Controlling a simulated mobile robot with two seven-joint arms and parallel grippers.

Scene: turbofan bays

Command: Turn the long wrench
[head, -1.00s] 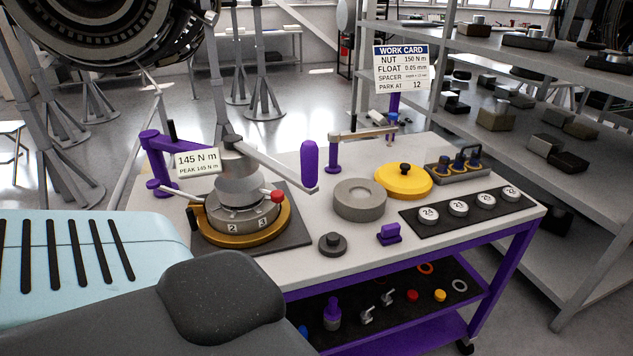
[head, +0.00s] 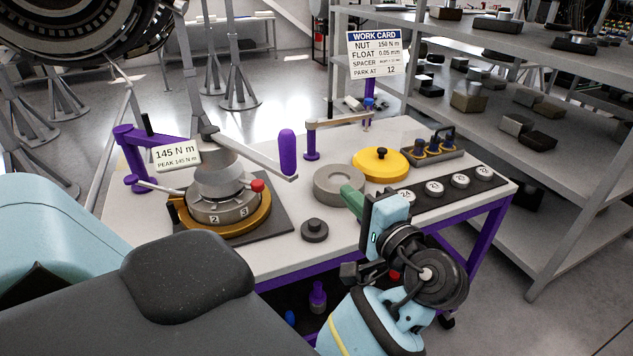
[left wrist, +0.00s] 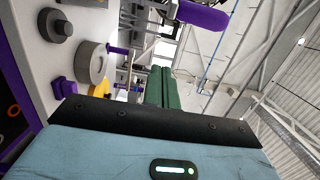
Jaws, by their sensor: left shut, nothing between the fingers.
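The long wrench (head: 246,154) is a grey bar reaching right from the top of the grey hub (head: 218,185), with an upright purple grip (head: 288,152) at its free end. The purple grip also shows at the top of the left wrist view (left wrist: 203,14). The readout (head: 177,155) says 145 N m, peak 145 N m. My left gripper (head: 348,193) has green fingers, shut and empty, in front of the grey ring and right of the purple grip, apart from it. The shut fingers show in the left wrist view (left wrist: 162,88). My right gripper is out of view.
The work card (head: 374,53) reads nut 150 N m. A grey ring (head: 336,185), a yellow lid (head: 381,165), a small dark knob piece (head: 314,230) and numbered discs (head: 434,188) stand on the cart. Shelves stand at right.

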